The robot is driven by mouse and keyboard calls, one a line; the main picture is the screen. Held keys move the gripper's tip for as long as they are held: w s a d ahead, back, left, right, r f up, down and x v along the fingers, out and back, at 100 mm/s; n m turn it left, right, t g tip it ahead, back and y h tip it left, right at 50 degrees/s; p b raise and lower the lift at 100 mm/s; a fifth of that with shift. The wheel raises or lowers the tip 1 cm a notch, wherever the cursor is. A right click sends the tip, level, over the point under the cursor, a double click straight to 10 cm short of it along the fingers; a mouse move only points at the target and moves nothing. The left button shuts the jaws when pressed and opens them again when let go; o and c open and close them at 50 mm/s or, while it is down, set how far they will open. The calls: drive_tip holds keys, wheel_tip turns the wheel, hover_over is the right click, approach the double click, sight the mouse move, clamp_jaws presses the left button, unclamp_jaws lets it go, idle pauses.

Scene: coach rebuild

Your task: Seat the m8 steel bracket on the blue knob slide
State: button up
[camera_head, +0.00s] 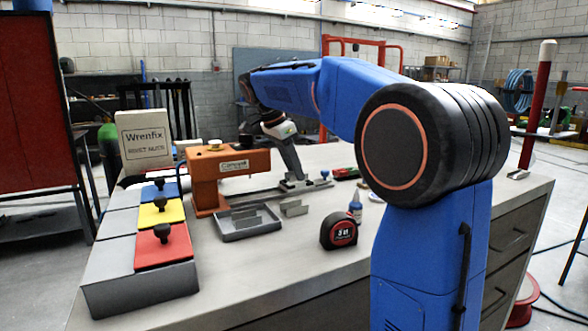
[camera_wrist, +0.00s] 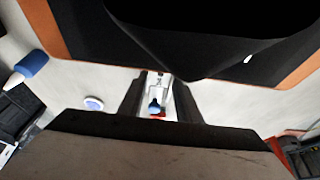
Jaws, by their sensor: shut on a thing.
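My gripper (camera_head: 296,176) points down over the bench, low over the steel slide (camera_head: 307,186) with the blue knob (camera_head: 325,173). In the wrist view its two dark fingers (camera_wrist: 158,88) stand around a small grey metal piece, the steel bracket (camera_wrist: 163,84), and are shut on it. The blue knob (camera_wrist: 155,107) shows just beyond the fingers. In the head view the held bracket cannot be told apart from the fingers and slide. Whether it touches the slide is unclear.
An orange fixture (camera_head: 230,178) stands left of the slide. A grey tray (camera_head: 250,233) holds steel pieces; another steel piece (camera_head: 293,208) stands beside it. Boxes with blue, yellow and red (camera_head: 162,248) lids line the left.

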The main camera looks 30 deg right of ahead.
idle(0.3)
drive_tip(key=o, duration=1.6)
drive_tip(key=shift+c, duration=0.2)
drive_tip(key=shift+r, duration=3)
